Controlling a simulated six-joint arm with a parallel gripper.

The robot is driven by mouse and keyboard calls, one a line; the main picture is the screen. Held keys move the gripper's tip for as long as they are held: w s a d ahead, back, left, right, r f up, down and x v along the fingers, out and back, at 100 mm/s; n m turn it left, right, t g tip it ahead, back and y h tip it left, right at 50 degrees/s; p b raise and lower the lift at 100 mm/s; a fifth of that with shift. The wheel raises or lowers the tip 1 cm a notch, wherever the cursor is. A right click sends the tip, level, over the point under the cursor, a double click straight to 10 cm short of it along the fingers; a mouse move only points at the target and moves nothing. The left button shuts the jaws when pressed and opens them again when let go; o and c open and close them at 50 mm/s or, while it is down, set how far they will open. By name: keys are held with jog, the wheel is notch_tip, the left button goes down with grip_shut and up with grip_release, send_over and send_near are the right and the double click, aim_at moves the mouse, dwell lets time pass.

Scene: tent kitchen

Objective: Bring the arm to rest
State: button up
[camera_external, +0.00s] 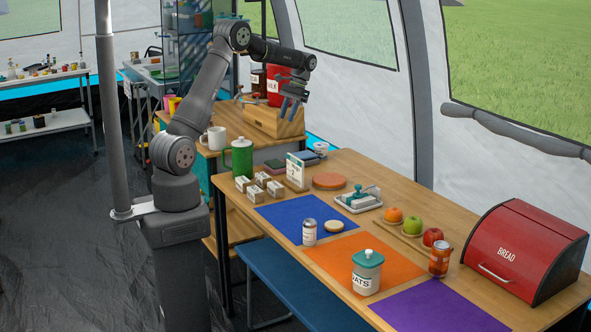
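My arm stands at the left of the table, raised and bent over. My gripper (290,105) hangs in the air, pointing down, in front of a wooden crate at the table's far end. It is well above the table top and looks clear of the things below it. I see no object held, but the fingers are small and dark, and I cannot tell how far apart they are.
The wooden crate (272,119) stands behind my gripper. A blue bench (290,283) runs along the front.

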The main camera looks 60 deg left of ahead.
jog(key=shift+n, duration=0.4)
jog(key=shift+s+d, duration=0.1)
jog(key=shift+d, duration=2.4)
